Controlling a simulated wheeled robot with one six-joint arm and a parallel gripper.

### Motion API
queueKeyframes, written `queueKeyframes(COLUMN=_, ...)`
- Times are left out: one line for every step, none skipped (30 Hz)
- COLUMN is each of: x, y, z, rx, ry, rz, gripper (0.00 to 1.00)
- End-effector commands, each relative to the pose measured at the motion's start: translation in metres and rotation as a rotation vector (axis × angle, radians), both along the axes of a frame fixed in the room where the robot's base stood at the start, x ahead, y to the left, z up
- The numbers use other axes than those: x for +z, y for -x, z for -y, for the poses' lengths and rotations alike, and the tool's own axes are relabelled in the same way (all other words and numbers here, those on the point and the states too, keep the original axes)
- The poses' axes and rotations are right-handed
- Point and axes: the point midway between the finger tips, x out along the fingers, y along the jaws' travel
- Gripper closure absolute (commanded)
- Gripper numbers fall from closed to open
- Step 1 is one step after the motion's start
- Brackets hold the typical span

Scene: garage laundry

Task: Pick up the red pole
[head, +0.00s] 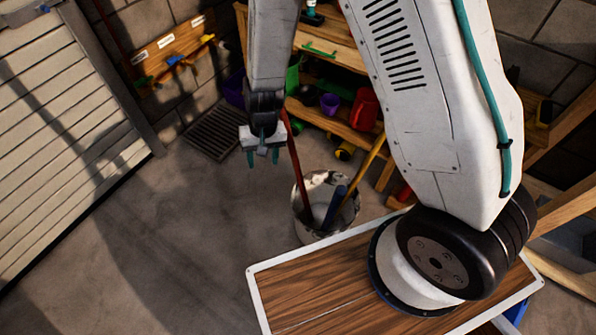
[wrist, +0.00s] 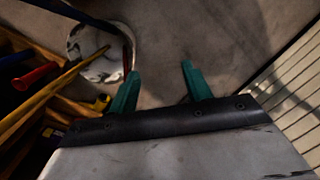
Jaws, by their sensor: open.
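The red pole (head: 294,157) stands tilted in a pale, stained bucket (head: 301,213), leaning up and left, its upper end behind my arm. My gripper (head: 263,158) is open and empty, left of the pole and above the bucket's level in the picture. In the wrist view my two teal fingertips (wrist: 160,82) are spread with only bare floor between them. The bucket (wrist: 88,70) shows there to the left of the fingers. A dark red strip at its right side may be the red pole (wrist: 127,52).
A blue pole (head: 334,207) and a yellow pole (head: 364,167) share the bucket. Behind are wooden shelves (head: 340,128) with a red jug (head: 364,108). A floor grate (head: 213,131) lies behind left, a slatted door (head: 60,130) stands at left. Floor at left is clear.

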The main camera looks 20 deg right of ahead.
Motion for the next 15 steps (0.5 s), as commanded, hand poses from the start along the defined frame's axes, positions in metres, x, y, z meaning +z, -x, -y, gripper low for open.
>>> queueKeyframes(x=-0.031, y=-0.003, z=-0.004, rx=-0.021, ry=0.019, rz=0.018, gripper=0.51)
queueKeyframes(x=-0.048, y=-0.007, z=-0.006, rx=-0.038, ry=0.031, rz=0.039, gripper=0.51)
queueKeyframes(x=-0.069, y=-0.012, z=-0.007, rx=-0.062, ry=0.048, rz=0.071, gripper=0.51)
queueKeyframes(x=-0.086, y=-0.016, z=-0.007, rx=-0.078, ry=0.063, rz=0.097, gripper=0.51)
queueKeyframes(x=-0.102, y=-0.019, z=-0.006, rx=-0.094, ry=0.080, rz=0.123, gripper=0.51)
queueKeyframes(x=-0.124, y=-0.023, z=-0.004, rx=-0.117, ry=0.104, rz=0.162, gripper=0.51)
queueKeyframes(x=-0.140, y=-0.026, z=-0.001, rx=-0.134, ry=0.126, rz=0.194, gripper=0.51)
queueKeyframes(x=-0.155, y=-0.029, z=0.002, rx=-0.152, ry=0.148, rz=0.229, gripper=0.51)
queueKeyframes(x=-0.175, y=-0.032, z=0.008, rx=-0.174, ry=0.183, rz=0.279, gripper=0.51)
queueKeyframes(x=-0.189, y=-0.036, z=0.013, rx=-0.191, ry=0.210, rz=0.321, gripper=0.51)
queueKeyframes(x=-0.202, y=-0.038, z=0.019, rx=-0.207, ry=0.240, rz=0.366, gripper=0.51)
queueKeyframes(x=-0.218, y=-0.043, z=0.029, rx=-0.229, ry=0.285, rz=0.434, gripper=0.51)
queueKeyframes(x=-0.227, y=-0.047, z=0.038, rx=-0.246, ry=0.321, rz=0.493, gripper=0.51)
queueKeyframes(x=-0.234, y=-0.052, z=0.046, rx=-0.263, ry=0.358, rz=0.553, gripper=0.51)
queueKeyframes(x=-0.239, y=-0.059, z=0.057, rx=-0.281, ry=0.404, rz=0.634, gripper=0.51)
